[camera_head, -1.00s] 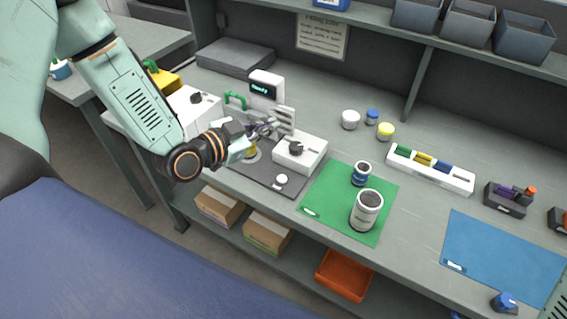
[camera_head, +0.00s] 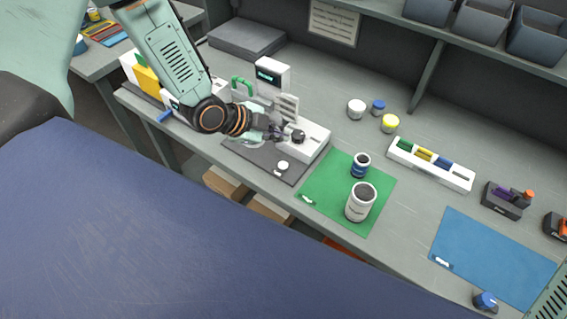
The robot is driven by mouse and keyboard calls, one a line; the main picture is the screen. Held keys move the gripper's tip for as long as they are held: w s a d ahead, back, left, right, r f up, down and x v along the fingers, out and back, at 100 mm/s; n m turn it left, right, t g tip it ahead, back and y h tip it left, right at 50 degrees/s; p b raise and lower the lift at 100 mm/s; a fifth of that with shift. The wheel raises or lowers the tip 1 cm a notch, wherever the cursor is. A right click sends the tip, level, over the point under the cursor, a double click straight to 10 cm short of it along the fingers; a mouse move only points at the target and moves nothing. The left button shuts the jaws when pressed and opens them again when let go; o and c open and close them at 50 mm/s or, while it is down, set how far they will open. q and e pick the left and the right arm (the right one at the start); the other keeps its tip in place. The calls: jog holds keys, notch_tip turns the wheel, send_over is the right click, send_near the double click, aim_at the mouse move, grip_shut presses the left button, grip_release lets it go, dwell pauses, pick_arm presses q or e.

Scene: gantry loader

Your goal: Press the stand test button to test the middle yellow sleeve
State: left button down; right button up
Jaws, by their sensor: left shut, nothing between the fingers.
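The test stand (camera_head: 271,76) is a white upright unit with a small dark display showing green text. In front of it is a white box (camera_head: 313,138) with a black round knob (camera_head: 298,136). A small white round piece (camera_head: 283,166) lies on the dark grey mat (camera_head: 262,160). My left gripper (camera_head: 279,133) is shut and empty, its tips close to the left side of the knob; I cannot tell whether they touch. A yellow sleeve (camera_head: 424,154) is the middle one between green and blue in the white rack (camera_head: 459,181). My right gripper is out of view.
A green mat (camera_head: 325,190) holds a blue-banded jar (camera_head: 361,165) and a larger grey-white jar (camera_head: 361,202). White, blue and yellow-lidded pots stand behind. A blue mat (camera_head: 490,255) at right is mostly clear. A shelf with grey bins (camera_head: 480,22) hangs above.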

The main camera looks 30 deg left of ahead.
aim_at(280, 166)
pick_arm(q)
jog(key=f+b, duration=0.7)
jog(key=f, duration=0.1)
jog(key=shift+w+f, duration=0.1)
jog(key=shift+w, duration=0.3)
jog(key=shift+s+a+f+b, duration=0.1)
jog(key=shift+s+f+b, duration=0.05)
jog(key=shift+f+b, duration=0.3)
jog(key=shift+s, duration=0.2)
jog(key=shift+w+d, duration=0.2)
jog(key=shift+w, duration=0.1)
jog(key=shift+a, duration=0.15)
